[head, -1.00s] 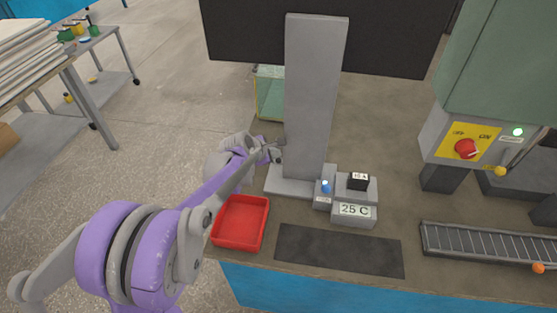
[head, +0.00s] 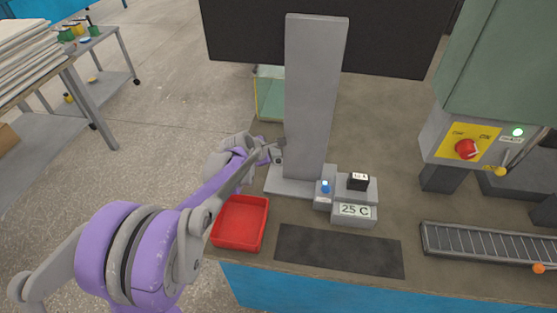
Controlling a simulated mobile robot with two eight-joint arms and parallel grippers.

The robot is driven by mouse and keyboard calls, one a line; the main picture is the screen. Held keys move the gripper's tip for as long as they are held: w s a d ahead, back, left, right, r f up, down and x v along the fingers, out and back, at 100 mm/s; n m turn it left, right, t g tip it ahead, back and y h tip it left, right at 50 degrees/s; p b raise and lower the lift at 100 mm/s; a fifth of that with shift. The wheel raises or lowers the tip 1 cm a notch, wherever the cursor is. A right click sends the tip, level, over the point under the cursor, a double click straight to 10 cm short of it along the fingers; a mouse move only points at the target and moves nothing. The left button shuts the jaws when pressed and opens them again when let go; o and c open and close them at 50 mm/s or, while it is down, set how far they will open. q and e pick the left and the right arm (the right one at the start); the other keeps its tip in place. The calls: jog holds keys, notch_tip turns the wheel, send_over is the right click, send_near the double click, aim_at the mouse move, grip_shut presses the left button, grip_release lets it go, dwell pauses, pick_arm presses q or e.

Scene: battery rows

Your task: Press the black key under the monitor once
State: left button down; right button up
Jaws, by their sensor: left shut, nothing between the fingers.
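The monitor (head: 240,35) is a wide dark panel at the top, on a grey column (head: 310,95) with a flat foot. In front of the foot, to its right, a grey box carries a black block (head: 358,182) with a small white label on top, which looks like the black key. The label is too small to read surely. The box front (head: 354,211) reads "25 C". My left gripper (head: 280,152) is shut and empty at the left side of the column, apart from the black block. My right gripper is out of view.
A small grey box with a blue button (head: 325,187) adjoins the black block's box. A red tray (head: 240,222), a dark mat (head: 340,250) and a roller conveyor (head: 490,243) lie along the front. A red knob (head: 466,149) is on the right machine.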

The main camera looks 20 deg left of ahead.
aim_at(276, 163)
pick_arm(q)
jog(key=shift+f, duration=0.15)
dwell(0.4)
jog(key=shift+f+b, duration=0.3)
jog(key=shift+f, duration=0.4)
dwell(0.6)
dwell(0.3)
jog(key=shift+r, duration=0.85)
jog(key=shift+r+p, duration=0.1)
jog(key=shift+p, duration=0.25)
notch_tip(276, 163, up, 5)
jog(key=p, duration=0.3)
dwell(0.4)
